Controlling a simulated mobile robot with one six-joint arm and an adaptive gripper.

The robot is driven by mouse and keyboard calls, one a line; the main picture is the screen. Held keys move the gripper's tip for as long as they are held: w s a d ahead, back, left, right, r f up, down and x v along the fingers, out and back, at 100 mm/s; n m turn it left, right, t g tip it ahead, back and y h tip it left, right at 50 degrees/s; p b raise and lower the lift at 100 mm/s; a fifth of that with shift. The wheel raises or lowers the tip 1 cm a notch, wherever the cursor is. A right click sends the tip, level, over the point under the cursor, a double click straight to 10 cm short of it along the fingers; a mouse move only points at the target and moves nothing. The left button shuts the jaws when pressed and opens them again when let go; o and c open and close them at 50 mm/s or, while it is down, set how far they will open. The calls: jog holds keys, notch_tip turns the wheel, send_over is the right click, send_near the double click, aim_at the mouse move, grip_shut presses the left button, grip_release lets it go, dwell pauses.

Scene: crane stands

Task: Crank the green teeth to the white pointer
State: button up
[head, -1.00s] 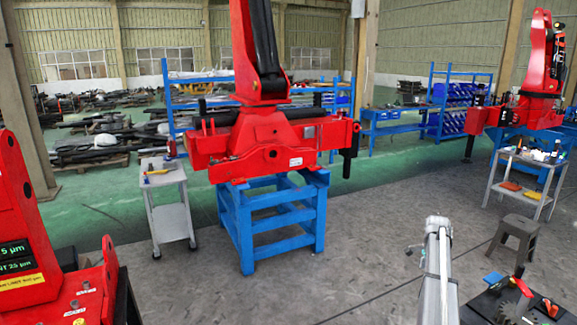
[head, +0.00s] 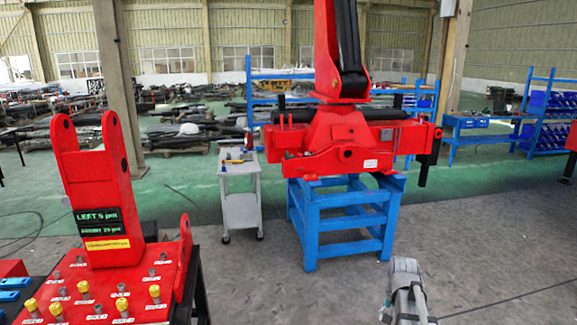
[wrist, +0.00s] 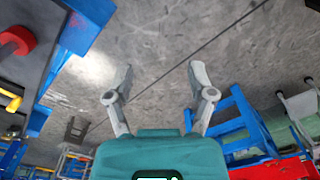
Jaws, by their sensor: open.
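No green teeth or white pointer can be made out in either current view. My gripper (wrist: 159,82) is open in the wrist view, with its two grey fingers spread and only bare floor visible between them. At the upper left of the wrist view, a red round part with a dark centre (wrist: 17,41) sits by a dark surface; I cannot tell what it belongs to. In the head view, part of my grey arm shows at the bottom right of centre.
A red stand (head: 107,190) with green and yellow lettering and yellow-topped pegs is at the left. A red crane unit (head: 335,145) rests on a blue frame (head: 325,225). A grey cart (head: 241,205) stands beside it. The grey floor (head: 500,260) at right is clear.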

jog(key=s+a+n, duration=0.6)
jog(key=s+a, duration=0.3)
jog(key=a, duration=0.5)
jog(key=shift+s+f+b, duration=0.35)
jog(key=shift+f+b, duration=0.05)
jog(key=shift+f, duration=0.05)
jog(key=shift+d+r, duration=0.1)
